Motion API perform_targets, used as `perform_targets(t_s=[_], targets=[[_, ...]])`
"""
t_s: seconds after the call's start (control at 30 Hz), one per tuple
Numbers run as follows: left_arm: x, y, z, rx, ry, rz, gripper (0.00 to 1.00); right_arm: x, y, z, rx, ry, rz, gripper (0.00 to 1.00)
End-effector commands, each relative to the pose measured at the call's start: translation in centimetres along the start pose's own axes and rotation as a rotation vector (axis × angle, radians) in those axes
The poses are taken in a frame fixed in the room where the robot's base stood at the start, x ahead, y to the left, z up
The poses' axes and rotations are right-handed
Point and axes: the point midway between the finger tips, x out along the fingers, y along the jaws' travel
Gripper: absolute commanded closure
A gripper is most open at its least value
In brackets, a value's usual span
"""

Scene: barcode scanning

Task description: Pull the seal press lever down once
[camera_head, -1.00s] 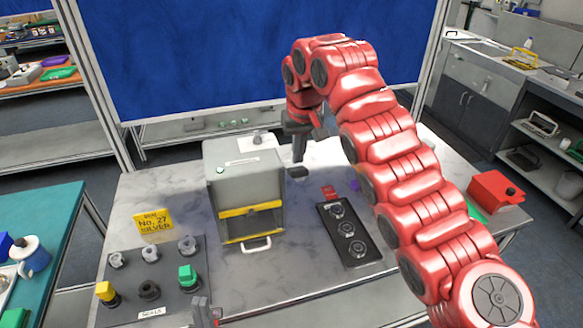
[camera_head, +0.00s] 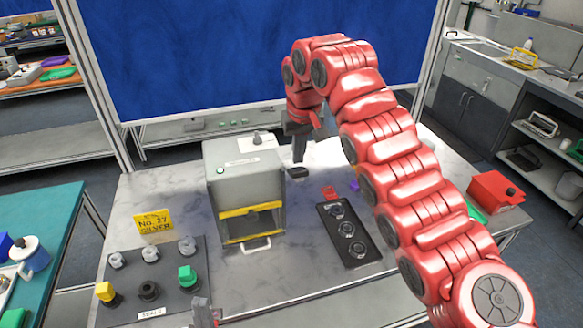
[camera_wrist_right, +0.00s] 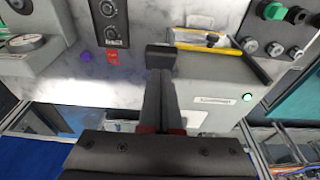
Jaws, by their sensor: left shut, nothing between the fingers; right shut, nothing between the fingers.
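The seal press is a grey box (camera_head: 230,185) with yellow bars, a dark front opening, a white front handle (camera_head: 256,245) and a small green light on top. It also shows in the right wrist view (camera_wrist_right: 215,74). My right gripper (camera_head: 298,158) is shut and points down behind the press's right side. A dark flat piece (camera_head: 298,172) lies just below its fingertips; I cannot tell whether it is the lever's end or whether they touch. In the right wrist view a dark block sits at the finger ends. My left gripper (camera_head: 205,315) is shut, only partly visible at the bottom edge.
A black tray with several round parts (camera_head: 345,232) lies right of the press, a stamp board (camera_head: 170,270) at front left. A yellow "No. 27 SILVER" card (camera_head: 153,224) stands behind the board. A red box (camera_head: 496,190) is at far right.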

Motion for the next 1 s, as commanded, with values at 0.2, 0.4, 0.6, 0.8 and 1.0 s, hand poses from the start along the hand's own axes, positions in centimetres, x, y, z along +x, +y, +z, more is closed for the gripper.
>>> perform_targets(t_s=[0.2,0.4,0.6,0.8,1.0], targets=[[0.0,0.0,0.0,0.0,0.0,0.0,1.0,0.0,0.0,0.0,0.0,0.0,0.0,1.0],[0.0,0.0,0.0,0.0,0.0,0.0,1.0,0.0,0.0,0.0,0.0,0.0,0.0,1.0],[-0.7,0.0,0.1,0.0,0.0,0.0,1.0,0.7,0.0,0.1,0.0,0.0,0.0,1.0],[-2.2,0.1,0.4,0.0,0.0,0.0,1.0,2.4,0.0,0.5,0.0,0.0,-0.001,1.0],[-3.6,0.2,0.6,0.0,0.0,0.0,1.0,4.0,0.0,0.8,0.0,0.0,0.0,1.0]])
